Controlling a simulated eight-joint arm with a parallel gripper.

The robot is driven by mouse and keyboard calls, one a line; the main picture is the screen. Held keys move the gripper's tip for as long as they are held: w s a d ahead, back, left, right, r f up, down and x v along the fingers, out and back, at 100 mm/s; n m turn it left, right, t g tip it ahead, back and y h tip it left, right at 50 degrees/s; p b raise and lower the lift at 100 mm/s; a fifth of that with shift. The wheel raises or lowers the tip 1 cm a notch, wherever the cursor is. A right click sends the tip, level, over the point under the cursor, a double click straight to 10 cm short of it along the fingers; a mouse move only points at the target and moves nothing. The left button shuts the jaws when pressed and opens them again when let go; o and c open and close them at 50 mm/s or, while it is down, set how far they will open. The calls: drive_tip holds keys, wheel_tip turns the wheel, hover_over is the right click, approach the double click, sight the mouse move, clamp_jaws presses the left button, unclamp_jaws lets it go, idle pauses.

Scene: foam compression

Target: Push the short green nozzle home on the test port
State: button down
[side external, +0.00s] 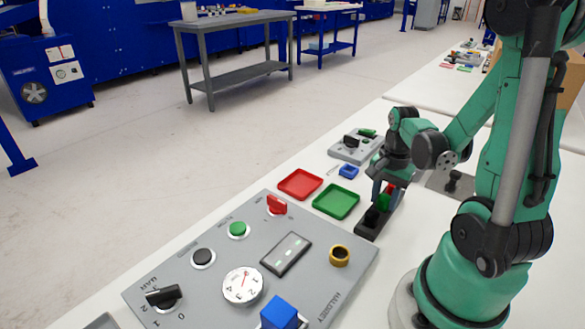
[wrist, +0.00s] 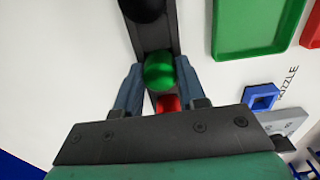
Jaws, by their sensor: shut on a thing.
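A dark rack (side external: 368,230) stands on the white bench and holds a black nozzle (side external: 372,215). My gripper (side external: 385,188) is over the rack, shut on the green nozzle (side external: 384,202). In the wrist view the green nozzle (wrist: 159,70) sits between my two fingers (wrist: 158,76), in line with the rack. A red nozzle (wrist: 167,103) is close behind it, and the black one (wrist: 142,8) is at the top edge. I cannot tell whether the green nozzle is clear of its slot. I cannot tell for certain which fitting is the test port.
A green tray (side external: 336,201) and a red tray (side external: 300,184) lie left of the rack. A small blue square piece (side external: 348,171) and a grey fixture plate (side external: 352,150) lie beyond. A large grey control panel (side external: 205,285) with a brass ring (side external: 340,256) fills the front.

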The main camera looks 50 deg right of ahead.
sight(385, 197)
idle(0.4)
drive_tip(key=shift+r, duration=2.15)
drive_tip(key=a+r, duration=0.3)
drive_tip(key=a, duration=0.5)
drive_tip(key=a+r, duration=0.3)
drive_tip(key=a, duration=0.6)
drive_tip(key=shift+w+d+f, duration=0.15)
drive_tip(key=shift+f, duration=1.4)
drive_tip(key=shift+w+d+f, duration=0.1)
drive_tip(key=shift+f, duration=1.45)
drive_tip(key=shift+f, duration=0.95)
drive_tip(key=shift+c, duration=2.1)
unclamp_jaws()
